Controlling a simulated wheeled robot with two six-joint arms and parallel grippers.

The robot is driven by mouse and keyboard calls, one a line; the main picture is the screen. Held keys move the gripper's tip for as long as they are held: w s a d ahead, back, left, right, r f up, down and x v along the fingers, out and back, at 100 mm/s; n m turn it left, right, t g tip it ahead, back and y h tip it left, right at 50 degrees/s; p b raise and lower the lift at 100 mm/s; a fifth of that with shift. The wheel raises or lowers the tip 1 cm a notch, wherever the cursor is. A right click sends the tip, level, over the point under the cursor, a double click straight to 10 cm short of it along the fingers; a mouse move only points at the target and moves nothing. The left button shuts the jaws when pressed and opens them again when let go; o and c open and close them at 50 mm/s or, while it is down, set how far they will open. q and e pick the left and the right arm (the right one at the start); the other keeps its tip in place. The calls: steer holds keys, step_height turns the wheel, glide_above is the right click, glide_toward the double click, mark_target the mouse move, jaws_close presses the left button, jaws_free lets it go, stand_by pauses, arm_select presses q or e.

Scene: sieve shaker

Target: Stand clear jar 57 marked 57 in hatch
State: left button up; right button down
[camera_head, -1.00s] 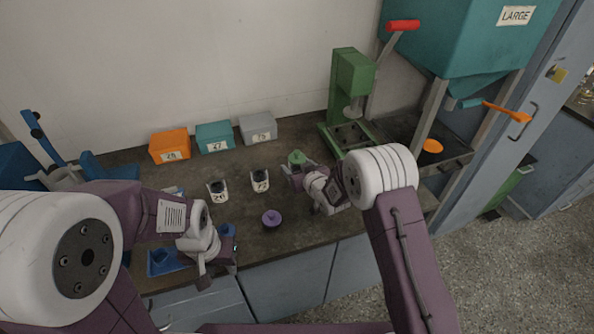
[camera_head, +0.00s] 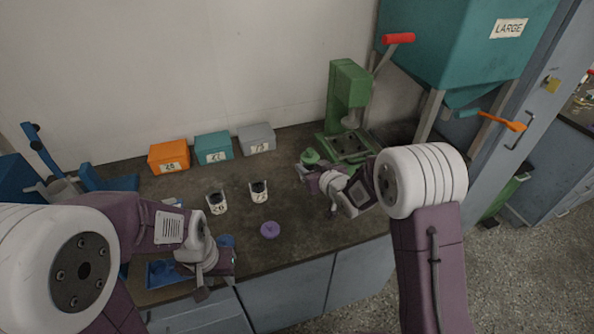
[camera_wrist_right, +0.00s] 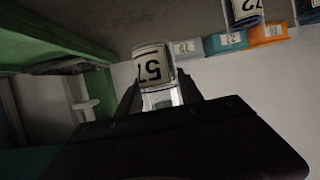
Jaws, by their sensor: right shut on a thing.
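My right gripper (camera_head: 312,175) is shut on clear jar 57 (camera_wrist_right: 153,66), whose white label reads 57 and looks upside down in the right wrist view. In the head view the wrist hides most of the jar. A green lid-like top (camera_head: 309,156) shows just past the fingers. The jar is in front of the green press, at the counter's middle right. My left gripper (camera_head: 208,278) is low at the front left by a blue tray (camera_head: 160,275); its finger gap is unclear. I cannot pick out a hatch for certain.
Jars marked 20 (camera_head: 216,203) and 72 (camera_head: 259,191) and a purple lid (camera_head: 270,230) stand on the counter. Orange (camera_head: 168,157), teal (camera_head: 213,147) and grey (camera_head: 256,138) bins line the wall. The green press (camera_head: 346,95) and teal hopper (camera_head: 450,45) stand right.

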steer(key=s+d+r, duration=0.3)
steer(key=d+r, duration=0.1)
steer(key=d, duration=0.1)
steer(key=shift+s+d+p, duration=0.2)
steer(key=shift+d+p, duration=0.2)
